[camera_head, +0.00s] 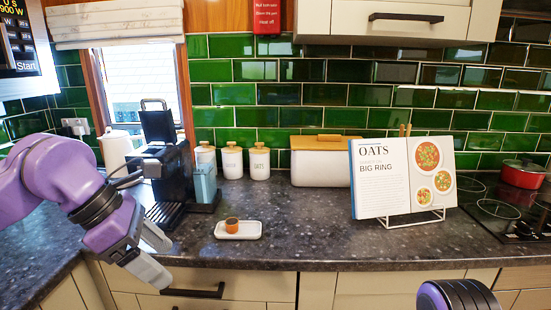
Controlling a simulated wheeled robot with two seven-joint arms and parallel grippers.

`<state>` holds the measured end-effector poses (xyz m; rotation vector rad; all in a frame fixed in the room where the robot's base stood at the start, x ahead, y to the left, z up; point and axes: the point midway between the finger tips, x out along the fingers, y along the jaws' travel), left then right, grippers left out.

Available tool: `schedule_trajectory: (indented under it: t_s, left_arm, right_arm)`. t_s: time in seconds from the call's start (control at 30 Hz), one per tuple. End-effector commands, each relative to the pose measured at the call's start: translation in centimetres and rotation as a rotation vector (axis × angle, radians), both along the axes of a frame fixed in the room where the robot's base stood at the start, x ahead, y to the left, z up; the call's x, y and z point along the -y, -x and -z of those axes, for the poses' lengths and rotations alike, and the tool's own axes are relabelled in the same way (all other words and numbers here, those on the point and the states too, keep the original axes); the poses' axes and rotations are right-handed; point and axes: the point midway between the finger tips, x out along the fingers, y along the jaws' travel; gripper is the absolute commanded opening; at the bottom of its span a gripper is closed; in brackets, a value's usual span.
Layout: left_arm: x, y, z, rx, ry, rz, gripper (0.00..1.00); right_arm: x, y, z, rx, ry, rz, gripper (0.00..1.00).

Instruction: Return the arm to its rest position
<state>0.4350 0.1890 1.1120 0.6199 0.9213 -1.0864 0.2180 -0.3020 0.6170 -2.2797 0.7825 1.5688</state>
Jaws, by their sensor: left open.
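My purple left arm comes in from the left. Its grey left gripper (160,257) is open, with nothing seen between its fingers. It appears over the counter's front edge, left of a small white tray (247,231). A small orange-brown cup (232,225) sits on the left part of that tray, apart from the gripper. Part of my right arm shows at the bottom right, but its gripper is out of view.
The dark counter (300,235) is clear in its middle. A black coffee machine (172,165) stands behind the left gripper. White canisters (259,162), a bread box (318,165), an open cookbook (404,178) and a red pot (523,174) stand further right.

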Motion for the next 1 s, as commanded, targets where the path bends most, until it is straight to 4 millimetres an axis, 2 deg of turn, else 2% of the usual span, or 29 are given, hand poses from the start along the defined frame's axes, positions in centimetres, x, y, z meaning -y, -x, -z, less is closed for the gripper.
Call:
schedule_trajectory:
  t_s: [0.17,0.33,0.43,0.57,0.67,0.77,0.8,0.87,0.9,0.97,1.0]
  left_arm:
    - [-0.6,-1.7,0.1,0.052,-0.022,-0.120,0.73]
    - [-1.7,-3.9,2.0,0.129,-0.106,-0.217,0.73]
    - [-2.1,-5.5,4.3,0.180,-0.196,-0.263,0.73]
    - [-2.4,-7.3,9.3,0.249,-0.355,-0.283,0.73]
    - [-2.4,-8.2,14.1,0.306,-0.495,-0.252,0.73]
    - [-2.3,-8.0,20.5,0.372,-0.653,-0.153,0.73]
    - [-2.2,-7.3,23.5,0.399,-0.718,-0.085,0.73]
    - [-2.2,-5.6,28.6,0.436,-0.809,0.054,0.73]
    - [-2.2,-3.9,31.9,0.454,-0.857,0.163,0.73]
    - [-2.5,-0.8,36.4,0.468,-0.907,0.340,0.73]
    - [-3.0,1.7,39.1,0.466,-0.929,0.461,0.73]
  right_arm:
    - [0.0,0.0,0.0,0.001,0.001,0.000,0.43]
    - [0.0,-0.1,0.0,0.001,0.000,0.000,0.43]
    - [0.0,0.0,0.0,0.001,0.001,0.000,0.43]
    - [0.0,0.0,0.0,0.001,0.001,0.000,0.43]
    - [0.0,0.0,0.0,0.001,0.001,0.000,0.43]
    - [0.0,0.0,0.0,0.001,0.001,0.000,0.43]
    - [0.0,0.0,0.0,0.001,0.001,0.000,0.43]
    - [0.0,0.0,0.0,0.000,0.000,0.000,0.43]
    - [0.0,0.0,0.0,0.000,0.000,0.000,0.43]
    - [0.0,0.0,0.0,0.000,0.000,0.000,0.43]
    - [0.0,0.0,0.0,0.000,0.000,0.000,0.43]
